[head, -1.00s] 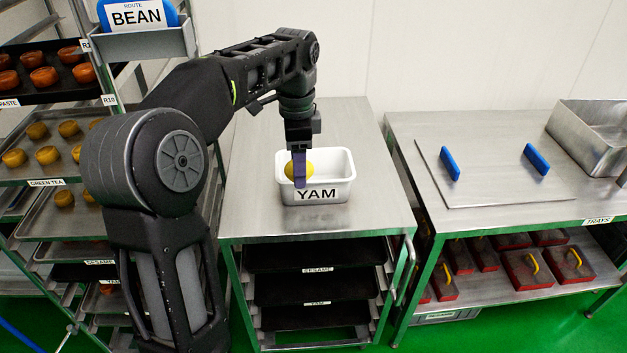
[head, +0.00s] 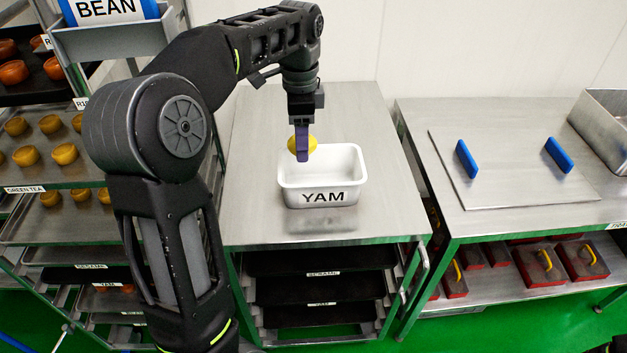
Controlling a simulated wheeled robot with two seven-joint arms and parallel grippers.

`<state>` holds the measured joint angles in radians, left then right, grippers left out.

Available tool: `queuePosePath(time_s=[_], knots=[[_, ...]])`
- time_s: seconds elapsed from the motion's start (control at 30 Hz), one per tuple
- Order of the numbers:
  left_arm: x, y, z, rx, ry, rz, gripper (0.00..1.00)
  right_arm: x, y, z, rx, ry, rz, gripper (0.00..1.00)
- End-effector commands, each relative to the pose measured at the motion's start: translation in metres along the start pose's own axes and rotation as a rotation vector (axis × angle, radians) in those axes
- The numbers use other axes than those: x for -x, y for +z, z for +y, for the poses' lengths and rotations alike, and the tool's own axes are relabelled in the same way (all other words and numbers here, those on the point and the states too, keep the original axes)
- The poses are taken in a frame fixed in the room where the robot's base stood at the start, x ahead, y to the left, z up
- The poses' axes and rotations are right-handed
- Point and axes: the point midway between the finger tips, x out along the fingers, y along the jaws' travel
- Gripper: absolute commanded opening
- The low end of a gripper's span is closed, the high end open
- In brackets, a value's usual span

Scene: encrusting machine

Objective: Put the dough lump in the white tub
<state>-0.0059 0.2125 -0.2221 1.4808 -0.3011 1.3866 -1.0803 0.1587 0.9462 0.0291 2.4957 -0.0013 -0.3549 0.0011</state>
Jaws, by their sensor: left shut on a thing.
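The dough lump is a yellow ball (head: 293,145). My left gripper (head: 302,150) is shut on it, with a purple finger in front hiding its middle. The white tub (head: 324,197), marked YAM, stands upright on the steel top of the middle cart. The gripper points down, and the lump appears over the tub's back left corner, above the rim. Its exact height and depth over the opening are hard to tell. The visible part of the tub's inside is bare. My right gripper is not in view.
The steel top (head: 255,180) around the tub is clear. A right-hand table carries a flat lid (head: 510,180) with two blue handles and a metal bin (head: 605,120). Racks of trays with buns (head: 64,153) and a BEAN bin (head: 120,42) stand left.

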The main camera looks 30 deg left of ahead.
Motion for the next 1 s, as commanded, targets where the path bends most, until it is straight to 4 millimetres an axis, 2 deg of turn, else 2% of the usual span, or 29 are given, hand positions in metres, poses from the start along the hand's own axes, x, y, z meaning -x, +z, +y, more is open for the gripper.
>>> queuePosePath(time_s=[0.2,0.3,0.67,0.9,1.0], knots=[[-0.039,0.001,0.001,0.001,0.004,-0.002,0.13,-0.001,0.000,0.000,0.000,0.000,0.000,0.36],[-0.050,0.000,0.000,0.001,0.001,0.000,0.13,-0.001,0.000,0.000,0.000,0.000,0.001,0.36],[-0.055,0.000,0.000,0.001,0.001,0.000,0.13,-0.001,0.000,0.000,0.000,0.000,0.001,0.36],[-0.085,0.000,0.000,0.001,0.002,-0.001,0.13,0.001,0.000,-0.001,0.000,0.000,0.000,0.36],[-0.091,0.000,0.000,0.001,0.000,0.001,0.13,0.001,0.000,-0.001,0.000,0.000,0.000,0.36]])
